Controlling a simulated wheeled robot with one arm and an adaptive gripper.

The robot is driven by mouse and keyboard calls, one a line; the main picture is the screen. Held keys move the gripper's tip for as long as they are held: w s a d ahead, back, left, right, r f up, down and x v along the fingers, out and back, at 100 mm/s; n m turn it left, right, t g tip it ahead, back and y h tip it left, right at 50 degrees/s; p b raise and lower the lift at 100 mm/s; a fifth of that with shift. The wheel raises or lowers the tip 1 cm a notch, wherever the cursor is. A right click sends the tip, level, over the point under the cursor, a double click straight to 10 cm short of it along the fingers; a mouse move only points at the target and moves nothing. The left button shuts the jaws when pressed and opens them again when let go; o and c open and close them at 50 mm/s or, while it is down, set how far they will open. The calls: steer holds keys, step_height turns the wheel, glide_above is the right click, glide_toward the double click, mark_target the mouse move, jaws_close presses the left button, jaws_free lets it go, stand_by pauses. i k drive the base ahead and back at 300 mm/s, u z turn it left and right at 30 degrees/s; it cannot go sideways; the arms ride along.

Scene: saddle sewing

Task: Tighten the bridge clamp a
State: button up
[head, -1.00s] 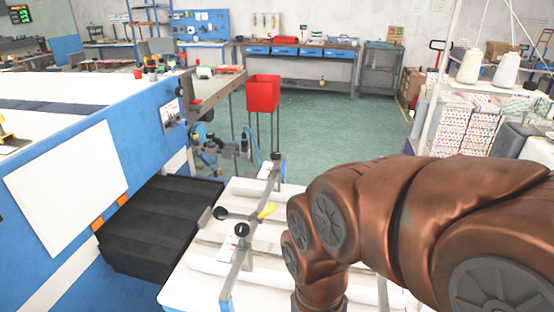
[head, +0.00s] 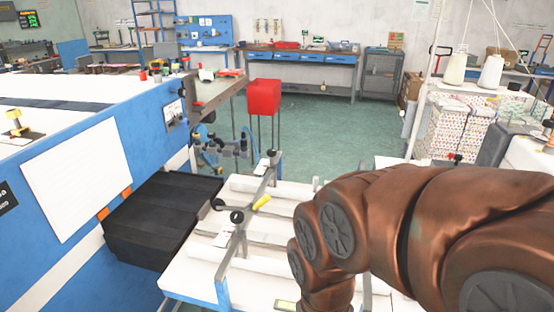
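A grey metal bar clamp (head: 247,205) spans the white bench (head: 190,280) in the lower middle of the head view. The labels are too small to read, so I cannot tell if this is bridge clamp a. Long pale strips (head: 265,222) lie on the bench, with the bar crossing above them. My copper-coloured arm covers the right part of the bench. My gripper is not in view, and whatever lies behind the arm is hidden.
A blue machine (head: 60,190) with a black bellows-like block (head: 160,220) stands left of the bench. A red bin (head: 264,95) on legs stands behind it. A rack with thread cones (head: 490,70) is at right. Green floor (head: 330,130) is open behind the bench.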

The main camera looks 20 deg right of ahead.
mark_target(271, 152)
steer(key=k, duration=1)
steer(key=u, duration=0.85)
steer(key=i, duration=0.75)
steer(key=u, duration=0.45)
steer(key=i, duration=0.75)
steer(key=z, duration=1)
steer(key=i, duration=0.6)
steer(key=z, duration=0.65)
